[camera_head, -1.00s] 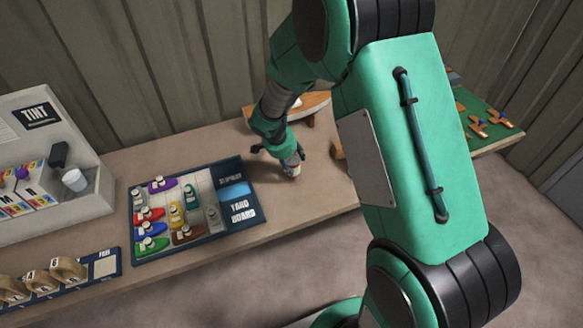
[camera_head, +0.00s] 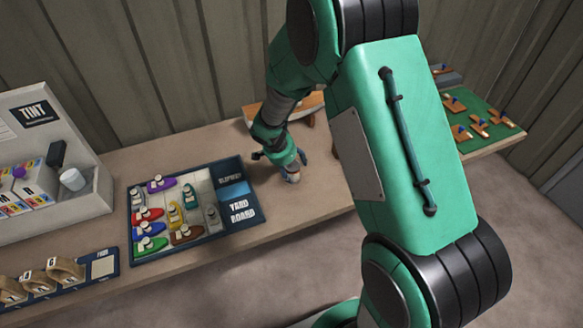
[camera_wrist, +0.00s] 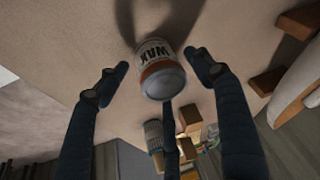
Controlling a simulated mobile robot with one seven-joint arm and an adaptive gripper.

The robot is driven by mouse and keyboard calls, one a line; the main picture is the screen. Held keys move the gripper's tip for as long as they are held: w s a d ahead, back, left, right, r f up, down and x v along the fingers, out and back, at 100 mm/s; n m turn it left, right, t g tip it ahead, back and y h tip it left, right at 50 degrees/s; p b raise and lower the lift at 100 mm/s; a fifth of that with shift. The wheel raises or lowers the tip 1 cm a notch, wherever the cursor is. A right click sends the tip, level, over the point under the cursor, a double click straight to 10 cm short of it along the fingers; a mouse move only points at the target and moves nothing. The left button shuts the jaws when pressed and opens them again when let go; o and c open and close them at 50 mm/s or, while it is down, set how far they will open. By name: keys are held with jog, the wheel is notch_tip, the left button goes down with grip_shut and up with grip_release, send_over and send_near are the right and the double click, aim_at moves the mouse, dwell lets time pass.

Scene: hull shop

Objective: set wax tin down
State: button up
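The wax tin (camera_wrist: 160,72) is a small can with a white and orange label reading WAX. In the wrist view it is on the tan bench top, between my fingers, with clear gaps on both sides. My gripper (camera_wrist: 155,80) is open around it, and I see no finger touching it. In the head view my gripper (camera_head: 283,158) is low over the bench (camera_head: 325,190), right of the yard board, with the tin (camera_head: 292,177) small and partly hidden below it.
The yard board (camera_head: 240,213) with several coloured toy boats lies to the left. A wooden boat hull (camera_head: 255,108) is behind my gripper. The tint box (camera_head: 95,195) and a rack of wooden pieces (camera_head: 105,268) are further left. A green mat (camera_head: 480,110) with wooden pieces is at right.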

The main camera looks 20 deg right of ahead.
jog(key=shift+r, duration=0.2)
dwell(0.3)
jog(key=p+v, duration=0.2)
jog(key=v, duration=0.9)
jog(key=shift+a+r+p, duration=0.2)
jog(key=shift+r+p, duration=0.15)
jog(key=shift+s, duration=0.1)
jog(key=s+r+n+t+y, duration=0.1)
jog(key=s+r+n, duration=0.2)
jog(key=s+r, duration=0.55)
jog(key=s+r+n+t+y, duration=0.1)
jog(key=s+r+n, duration=0.2)
jog(key=s+r, duration=0.55)
jog(key=s+a+r+n+y, duration=0.1)
jog(key=s+a+r+n, duration=0.1)
jog(key=s+r, duration=0.3)
jog(key=s+a+r+n+t+y, duration=0.1)
jog(key=s+r+n, duration=0.3)
jog(key=s, duration=0.5)
jog(key=shift+s+a+r+n+t, duration=0.25)
jog(key=shift+a+r+n+t, duration=0.05)
jog(key=shift+a+r+n, duration=0.1)
